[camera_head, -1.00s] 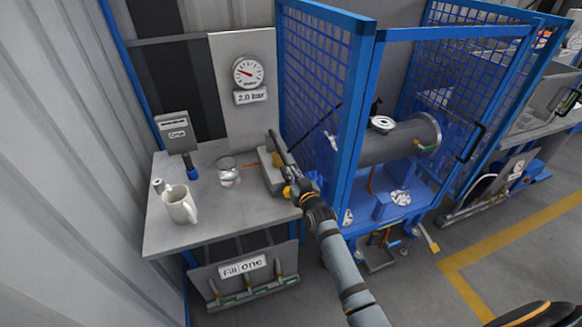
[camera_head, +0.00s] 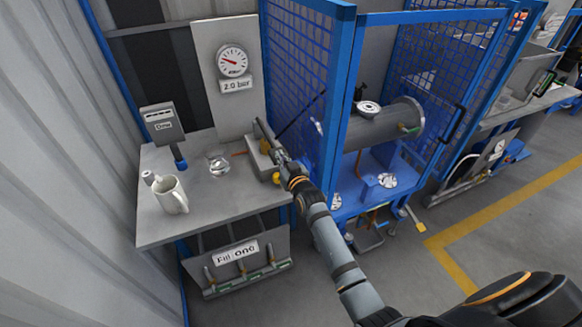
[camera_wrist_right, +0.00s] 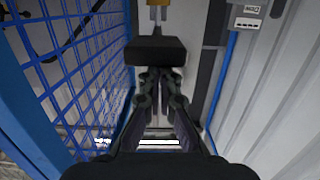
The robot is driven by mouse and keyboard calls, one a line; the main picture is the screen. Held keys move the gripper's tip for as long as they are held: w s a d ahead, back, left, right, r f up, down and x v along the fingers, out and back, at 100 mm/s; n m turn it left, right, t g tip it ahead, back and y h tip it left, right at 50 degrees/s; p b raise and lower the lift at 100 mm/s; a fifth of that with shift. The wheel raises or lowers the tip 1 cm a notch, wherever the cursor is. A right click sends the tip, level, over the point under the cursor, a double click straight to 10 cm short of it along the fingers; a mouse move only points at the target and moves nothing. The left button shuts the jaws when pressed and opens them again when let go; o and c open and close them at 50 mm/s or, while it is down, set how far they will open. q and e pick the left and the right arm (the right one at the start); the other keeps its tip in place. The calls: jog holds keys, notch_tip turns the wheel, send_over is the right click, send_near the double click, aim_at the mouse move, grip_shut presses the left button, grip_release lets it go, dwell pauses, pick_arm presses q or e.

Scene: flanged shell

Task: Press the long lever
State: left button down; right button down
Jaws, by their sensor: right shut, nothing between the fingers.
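A long grey lever (camera_head: 265,133) slopes down toward me from a small grey box-shaped unit (camera_head: 258,159) at the right end of the bench (camera_head: 165,231). My right gripper (camera_head: 281,158) is at the lever's near end, above a yellow knob (camera_head: 276,178). In the right wrist view the fingers of my right gripper (camera_wrist_right: 159,74) are shut with nothing between them. A black block (camera_wrist_right: 156,50) lies just beyond the fingertips there; I cannot tell if they touch it. My left gripper is not in view.
A white mug (camera_head: 172,196) and a clear glass vessel (camera_head: 219,165) stand on the bench. A dial gauge (camera_head: 233,62) stands behind, above a "2.0 bar" label (camera_head: 235,86). A blue mesh cage (camera_head: 300,65) borders the bench closely on the right.

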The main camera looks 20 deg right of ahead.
jog(key=s+b, duration=0.1)
jog(key=s, duration=0.8)
jog(key=shift+s+d+r, duration=0.15)
jog(key=shift+s, duration=0.15)
jog(key=shift+w, duration=0.1)
jog(key=s+d+f+g, duration=0.1)
jog(key=s+f+g, duration=0.3)
jog(key=f, duration=0.9)
jog(key=s+d+f+g, duration=0.1)
jog(key=s+f+g, duration=0.1)
jog(key=s+f, duration=0.75)
jog(key=s+d+f+g, duration=0.1)
jog(key=s+f+g, duration=0.15)
jog(key=f, duration=1.25)
jog(key=s+d+f+g, duration=0.1)
jog(key=s+f, duration=0.4)
jog(key=s, duration=0.5)
jog(key=s+d+f+g+h, duration=0.1)
jog(key=s+f+g, duration=0.2)
jog(key=s, duration=0.8)
jog(key=s+d+f+g, duration=0.2)
jog(key=s+f+g, duration=0.1)
jog(key=s+f, duration=0.5)
jog(key=shift+s, duration=1.2)
